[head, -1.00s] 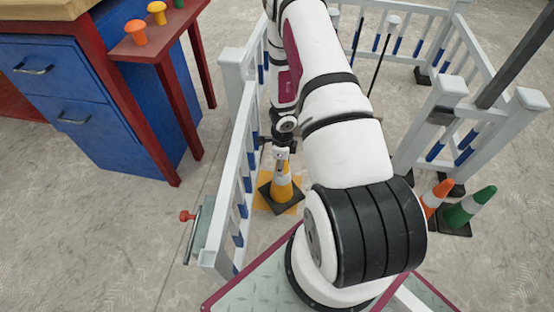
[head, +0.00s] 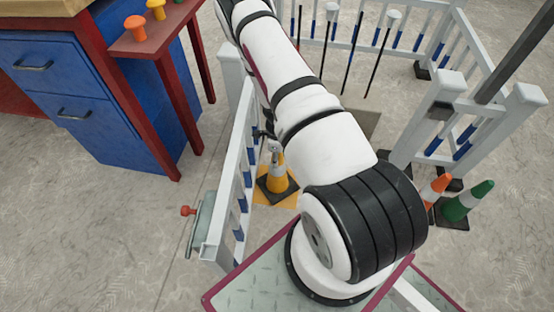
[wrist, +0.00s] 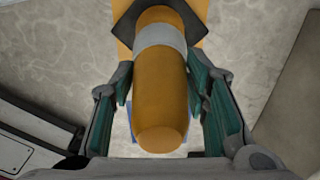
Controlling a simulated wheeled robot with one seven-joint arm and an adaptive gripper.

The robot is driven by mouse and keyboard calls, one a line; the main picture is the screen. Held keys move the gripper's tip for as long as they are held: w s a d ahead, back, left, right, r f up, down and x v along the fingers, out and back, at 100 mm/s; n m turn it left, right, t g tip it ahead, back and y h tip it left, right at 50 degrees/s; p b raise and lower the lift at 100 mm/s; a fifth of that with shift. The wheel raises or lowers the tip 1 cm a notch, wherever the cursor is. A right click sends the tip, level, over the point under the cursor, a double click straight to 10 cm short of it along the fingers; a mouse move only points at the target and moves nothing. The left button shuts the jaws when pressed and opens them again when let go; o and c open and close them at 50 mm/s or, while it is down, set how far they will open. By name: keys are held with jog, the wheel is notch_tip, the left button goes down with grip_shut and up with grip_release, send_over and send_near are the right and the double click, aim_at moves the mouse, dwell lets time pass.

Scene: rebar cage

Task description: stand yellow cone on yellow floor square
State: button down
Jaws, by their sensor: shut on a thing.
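The yellow cone (head: 279,180) has a pale band and a dark square base. It looks upright in the head view, its base over the yellow floor square (head: 263,197), turned relative to it. Whether the base touches the floor I cannot tell. In the wrist view the cone (wrist: 160,105) points its rounded top at the camera. The yellow square (wrist: 123,42) shows around its dark base there. My gripper (wrist: 160,92) is shut on the cone, one green-padded finger on each side. In the head view my gripper (head: 271,146) is small and partly hidden.
White railings (head: 243,170) stand close left of the cone, and more (head: 440,125) at right and back. A red side table (head: 165,40) and blue cabinet (head: 85,110) are at left.

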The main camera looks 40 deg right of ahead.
jog(key=shift+f, duration=0.4)
jog(key=c, duration=0.9)
grip_release()
notch_tip(320, 180, up, 12)
jog(key=p, duration=0.5)
